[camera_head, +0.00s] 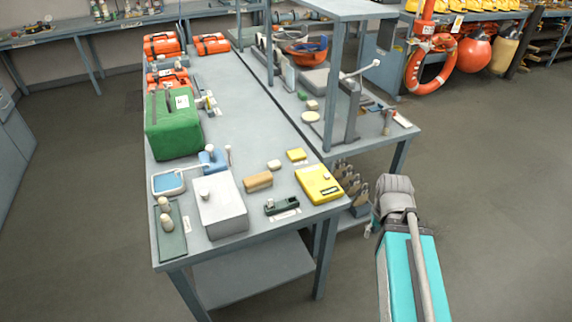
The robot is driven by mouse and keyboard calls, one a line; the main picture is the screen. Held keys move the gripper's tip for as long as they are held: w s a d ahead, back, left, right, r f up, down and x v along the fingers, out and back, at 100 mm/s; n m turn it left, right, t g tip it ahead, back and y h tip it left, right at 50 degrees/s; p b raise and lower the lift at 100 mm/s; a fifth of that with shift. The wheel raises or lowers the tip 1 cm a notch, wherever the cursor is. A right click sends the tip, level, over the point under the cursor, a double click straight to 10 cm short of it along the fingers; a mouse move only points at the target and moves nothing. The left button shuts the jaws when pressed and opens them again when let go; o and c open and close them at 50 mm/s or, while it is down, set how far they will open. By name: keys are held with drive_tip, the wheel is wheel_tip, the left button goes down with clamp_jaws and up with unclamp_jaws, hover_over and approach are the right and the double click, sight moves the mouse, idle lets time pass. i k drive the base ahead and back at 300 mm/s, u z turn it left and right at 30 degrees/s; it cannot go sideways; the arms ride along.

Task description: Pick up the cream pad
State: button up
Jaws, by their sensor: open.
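A small cream block (274,165) lies on the near workbench, between a tan block and a small yellow block. A flat round cream disc (311,116) and a small pale cream piece (312,105) lie on the adjoining bench behind the upright post. I cannot tell for sure which of these is the cream pad. All of them lie free, with nothing gripping them. My arm stands at the lower right, off the bench's right side, and my gripper's fingers cannot be made out.
The near workbench (237,147) holds a grey box (220,207), a green case (173,125), a yellow device (319,184), a tan block (258,181) and a dark green device (281,206). A shelf post (337,90) rises from the adjoining bench. The floor at right is clear.

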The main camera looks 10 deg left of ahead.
sight(276, 164)
drive_tip(key=z, duration=0.65)
drive_tip(key=k, duration=0.85)
drive_tip(key=u, duration=1.15)
drive_tip(key=i, duration=0.8)
